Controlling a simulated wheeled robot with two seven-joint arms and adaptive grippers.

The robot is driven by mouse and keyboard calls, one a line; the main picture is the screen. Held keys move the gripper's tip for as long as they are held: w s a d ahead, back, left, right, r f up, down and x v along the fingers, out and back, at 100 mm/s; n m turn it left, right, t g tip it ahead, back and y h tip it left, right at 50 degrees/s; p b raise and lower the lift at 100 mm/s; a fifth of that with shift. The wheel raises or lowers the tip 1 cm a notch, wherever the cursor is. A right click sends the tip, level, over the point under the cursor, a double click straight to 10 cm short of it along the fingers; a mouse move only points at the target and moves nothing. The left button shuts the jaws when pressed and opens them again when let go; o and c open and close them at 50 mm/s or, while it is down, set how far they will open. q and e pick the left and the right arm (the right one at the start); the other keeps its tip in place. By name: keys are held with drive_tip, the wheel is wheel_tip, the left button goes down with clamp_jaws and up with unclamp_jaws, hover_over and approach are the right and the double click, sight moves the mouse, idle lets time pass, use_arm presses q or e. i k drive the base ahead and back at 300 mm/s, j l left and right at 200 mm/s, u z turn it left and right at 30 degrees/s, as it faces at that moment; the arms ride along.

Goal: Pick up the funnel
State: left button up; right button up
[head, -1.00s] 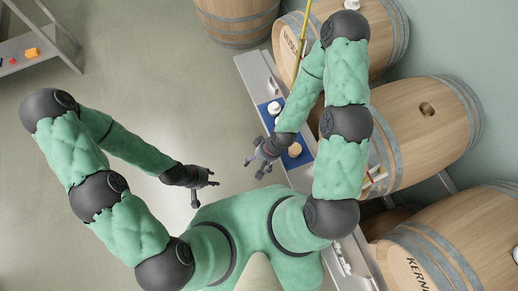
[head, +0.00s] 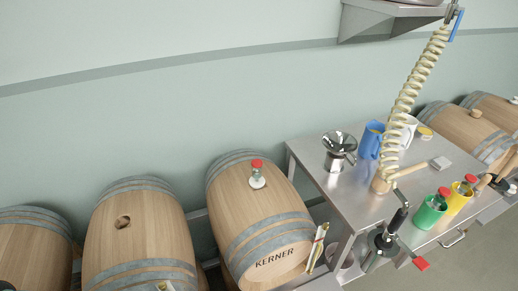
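A shiny steel funnel (head: 338,145) with a wide, dark-looking bowl stands upright near the back left corner of a steel table (head: 345,205). Its narrow lower part is partly hidden under the bowl. A blue jug (head: 371,139) stands close to its right. Neither of my grippers shows in the head view now, and nothing is touching the funnel.
A coiled hose (head: 402,95) hangs over the table. A black-handled metal device (head: 384,243) is at the front edge.

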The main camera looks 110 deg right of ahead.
sight(339, 144)
drive_tip(key=k+j+z, duration=0.25)
drive_tip(key=j, duration=0.25)
drive_tip(key=k+j+z, duration=0.25)
drive_tip(key=j, duration=0.2)
drive_tip(key=z, duration=3.3)
drive_tip(key=l, duration=0.1)
